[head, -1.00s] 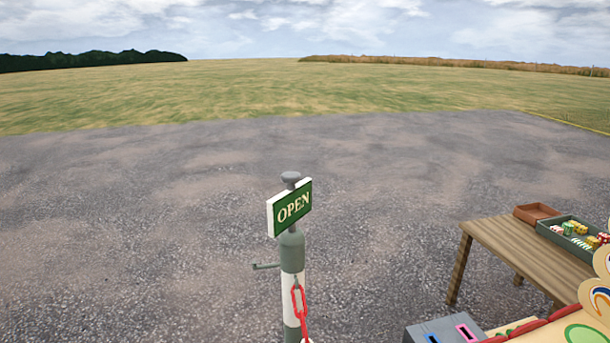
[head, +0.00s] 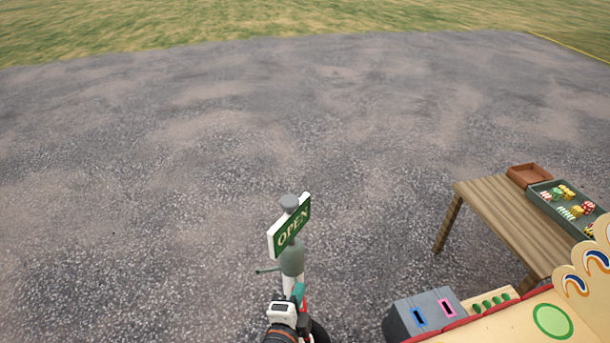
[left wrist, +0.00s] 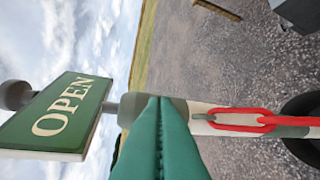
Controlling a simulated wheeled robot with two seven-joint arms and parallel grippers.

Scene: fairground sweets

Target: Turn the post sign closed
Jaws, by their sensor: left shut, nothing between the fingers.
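The post sign (head: 290,228) is a green board with white edges, and the face turned to me reads OPEN. It sits near the top of a grey-green and white post (head: 292,260). In the left wrist view the sign (left wrist: 62,115) appears sideways at the left, with OPEN readable. My left gripper (head: 299,291) is shut and empty, low in front of the post and below the sign. In the left wrist view its green fingers (left wrist: 160,125) cover part of the post. I cannot tell whether they touch it. My right gripper is not in view.
A red chain (left wrist: 245,120) hangs from the post, and a small arm (head: 267,269) sticks out left. At right stand a wooden table (head: 490,205) with a tray of sweets (head: 540,198), a grey box (head: 410,323) and a cream stall (head: 500,325). Gravel to the left is clear.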

